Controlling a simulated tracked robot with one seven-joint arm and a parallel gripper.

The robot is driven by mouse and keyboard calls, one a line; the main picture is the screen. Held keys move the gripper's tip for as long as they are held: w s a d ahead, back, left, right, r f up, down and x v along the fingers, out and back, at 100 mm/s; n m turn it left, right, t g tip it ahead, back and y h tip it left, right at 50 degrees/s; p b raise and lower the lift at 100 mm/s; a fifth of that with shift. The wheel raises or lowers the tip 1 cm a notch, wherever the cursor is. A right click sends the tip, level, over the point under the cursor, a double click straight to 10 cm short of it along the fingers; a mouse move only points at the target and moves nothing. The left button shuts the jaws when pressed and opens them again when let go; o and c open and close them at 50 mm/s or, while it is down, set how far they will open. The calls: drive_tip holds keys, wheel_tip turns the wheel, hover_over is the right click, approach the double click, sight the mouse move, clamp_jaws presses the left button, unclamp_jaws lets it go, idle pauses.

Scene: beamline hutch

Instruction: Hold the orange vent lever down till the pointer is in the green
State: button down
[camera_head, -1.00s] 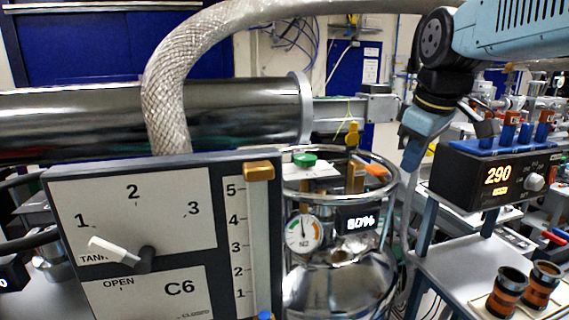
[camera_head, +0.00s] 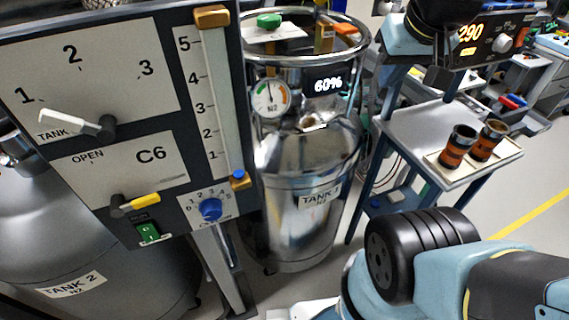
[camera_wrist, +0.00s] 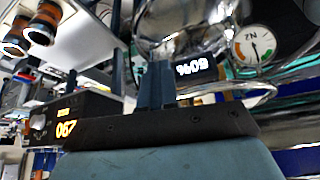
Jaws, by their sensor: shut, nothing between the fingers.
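The orange lever (camera_head: 346,29) sits at the top of the shiny tank (camera_head: 305,165), beside a brass block (camera_head: 323,38), near the picture's top edge. The N2 gauge (camera_head: 270,99) on the tank has orange and green bands; its pointer stands nearly upright, apparently outside the green. The gauge also shows upside down in the wrist view (camera_wrist: 253,46).
The tank's ring rail (camera_head: 362,62) surrounds the lever area. A cart (camera_head: 405,130) with a 290 controller (camera_head: 480,40) and two copper-banded cups (camera_head: 458,147) stands right. Open floor lies at far right.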

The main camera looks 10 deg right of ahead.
idle(0.4)
wheel_tip(320, 180, up, 17)
drive_tip(key=n+g, duration=0.6)
drive_tip(key=n, duration=1.5)
hover_over(345, 26)
drive_tip(key=shift+s+r, duration=0.1)
wheel_tip(345, 26, down, 14)
drive_tip(key=shift+f, duration=0.1)
